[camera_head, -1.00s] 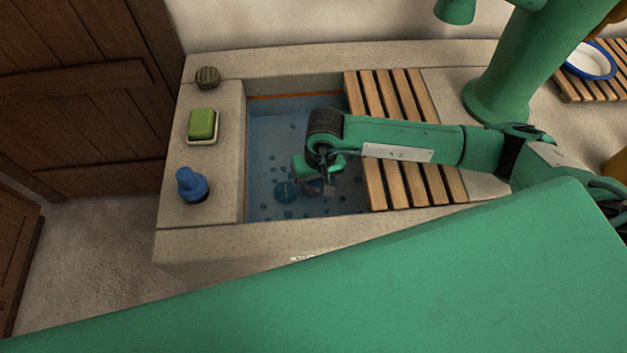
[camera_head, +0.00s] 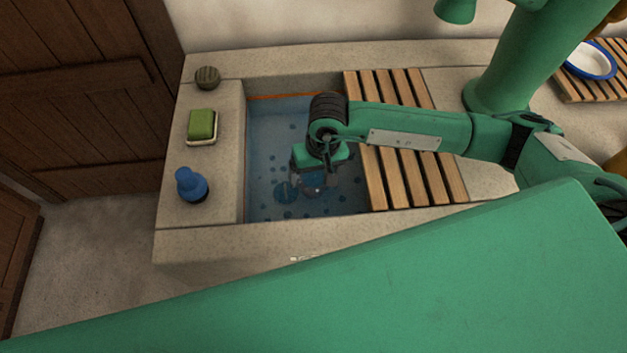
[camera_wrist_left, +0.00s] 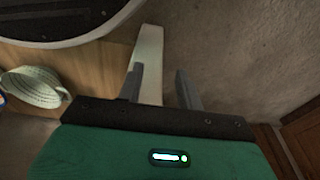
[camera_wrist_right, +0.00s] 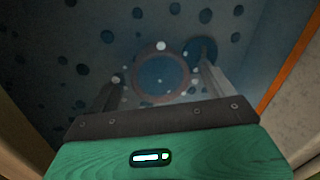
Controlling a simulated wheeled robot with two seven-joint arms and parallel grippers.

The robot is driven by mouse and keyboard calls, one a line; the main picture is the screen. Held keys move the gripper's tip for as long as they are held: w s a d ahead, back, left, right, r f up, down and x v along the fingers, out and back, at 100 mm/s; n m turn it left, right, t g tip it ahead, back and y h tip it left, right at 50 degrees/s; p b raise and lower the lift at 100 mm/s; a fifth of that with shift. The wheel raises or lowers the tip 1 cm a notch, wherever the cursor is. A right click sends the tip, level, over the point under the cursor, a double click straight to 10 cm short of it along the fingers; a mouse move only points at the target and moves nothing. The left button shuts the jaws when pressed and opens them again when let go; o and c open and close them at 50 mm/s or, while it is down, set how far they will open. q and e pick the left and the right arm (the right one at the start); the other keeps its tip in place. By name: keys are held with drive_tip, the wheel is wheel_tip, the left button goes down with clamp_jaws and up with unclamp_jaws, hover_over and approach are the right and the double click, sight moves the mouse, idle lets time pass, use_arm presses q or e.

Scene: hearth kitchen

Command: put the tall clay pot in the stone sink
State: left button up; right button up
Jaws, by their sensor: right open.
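The stone sink (camera_head: 205,240) has a pale speckled rim and a blue, dark-spotted basin. A small rounded brownish thing (camera_head: 312,190), probably the tall clay pot, is low in the basin, largely hidden under my right gripper (camera_head: 309,184). In the right wrist view a brownish round rim (camera_wrist_right: 162,94), likely its mouth, lies beyond and between the fingertips of my right gripper (camera_wrist_right: 161,86). Those fingers are wide apart; contact is not visible. My left gripper (camera_wrist_left: 160,84) shows only in its wrist view, fingers apart and empty.
A wooden slatted rack (camera_head: 375,180) covers the sink's right side.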

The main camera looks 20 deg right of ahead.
use_arm(q)
drive_tip(key=r, duration=0.2)
drive_tip(key=w+r, duration=0.1)
drive_tip(key=shift+d+b, duration=0.3)
drive_tip(key=shift+d, duration=0.1)
use_arm(e)
wheel_tip(320, 180, up, 8)
drive_tip(key=d, duration=0.1)
drive_tip(key=shift+r, duration=0.15)
